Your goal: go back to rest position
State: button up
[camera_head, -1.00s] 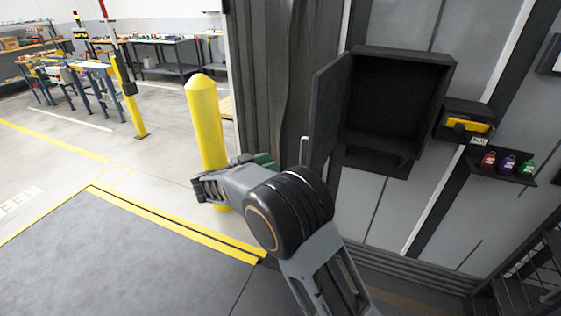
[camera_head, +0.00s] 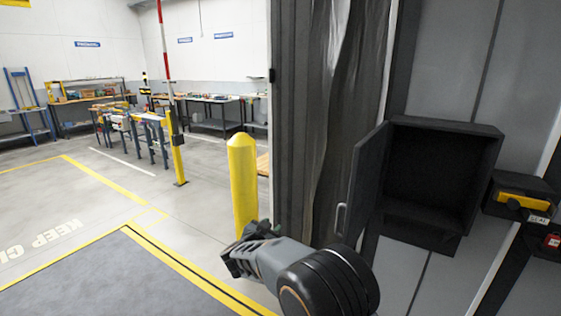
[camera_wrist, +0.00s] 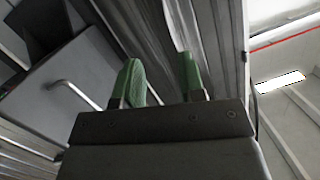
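My gripper (camera_wrist: 160,68) shows in the wrist view with its two green fingers apart and nothing between them. In the head view my arm's end (camera_head: 255,248) is low in the middle, in front of the yellow bollard's foot and left of the open cabinet; its fingers are hardly visible there. The dark wall cabinet (camera_head: 437,165) has its door (camera_head: 367,180) swung open to the left, and its inside looks empty. The door's handle (camera_wrist: 75,92) shows left of my fingers in the wrist view, apart from them.
A yellow bollard (camera_head: 243,185) stands beside the dark dock curtain (camera_head: 312,120). A black box with a yellow handle (camera_head: 520,197) and a red padlock (camera_head: 552,241) are at the right edge. Workbenches (camera_head: 215,115) stand far back. Open floor (camera_head: 80,225) lies to the left.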

jog(key=s+a+f+n+g+y, duration=0.2)
jog(key=s+n+g+y, duration=0.55)
jog(key=s+y, duration=0.4)
jog(key=s+d+r+g+h, duration=0.2)
jog(key=s+d+g+h, duration=0.1)
jog(key=s+d, duration=1.7)
jog(key=shift+d+r+h, duration=0.3)
jog(key=shift+d+h, duration=0.25)
jog(key=shift+h, duration=0.3)
jog(key=shift+n, duration=0.25)
